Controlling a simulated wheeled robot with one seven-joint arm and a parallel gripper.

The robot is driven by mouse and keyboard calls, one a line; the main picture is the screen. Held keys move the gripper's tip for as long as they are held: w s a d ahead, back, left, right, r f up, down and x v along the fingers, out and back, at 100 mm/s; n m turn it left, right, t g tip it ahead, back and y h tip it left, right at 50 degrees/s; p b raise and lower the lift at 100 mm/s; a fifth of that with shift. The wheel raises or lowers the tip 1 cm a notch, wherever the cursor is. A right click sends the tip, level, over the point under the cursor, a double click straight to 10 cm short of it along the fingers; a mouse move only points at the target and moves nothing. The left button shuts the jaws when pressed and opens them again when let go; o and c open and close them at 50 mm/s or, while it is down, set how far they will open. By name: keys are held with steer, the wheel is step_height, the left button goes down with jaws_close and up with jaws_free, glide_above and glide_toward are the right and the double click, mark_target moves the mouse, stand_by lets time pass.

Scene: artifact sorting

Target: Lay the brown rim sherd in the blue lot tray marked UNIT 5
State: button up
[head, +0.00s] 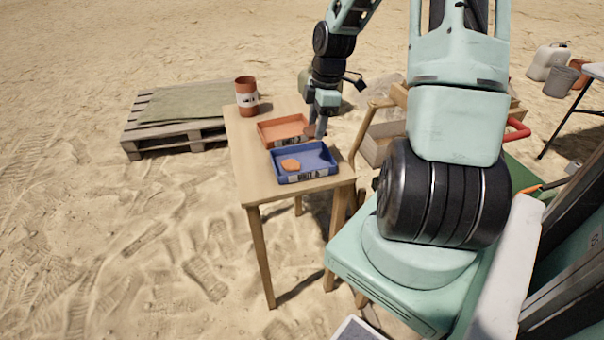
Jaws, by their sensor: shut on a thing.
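The blue lot tray (279,177) sits on the near end of a small wooden table. Its label is too small to read. An orange piece (291,165) lies inside it, toward the left. My gripper (317,131) points down above the table, at the far right side of the blue tray and beside the orange tray. It is shut on a small brown piece (312,130), which looks like the brown rim sherd. The piece is mostly hidden by the fingers, and its exact height above the trays cannot be told.
An orange tray (265,136) stands just behind the blue one, its label unreadable. A brown labelled pot (246,96) stands at the table's far left corner. The wooden table (247,172) is bare along its left side. A wooden frame stands close on the right.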

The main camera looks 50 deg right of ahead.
mark_target(317, 163)
steer(key=shift+s+d+f, duration=0.15)
steer(key=shift+s+d, duration=0.1)
steer(key=shift+d, duration=0.1)
steer(key=shift+s+f, duration=0.1)
steer(key=shift+f, duration=0.25)
step_height(317, 163, down, 9)
steer(key=shift+f+b, duration=0.1)
steer(key=shift+b, duration=0.7)
steer(key=o, duration=1)
steer(key=shift+c, duration=0.2)
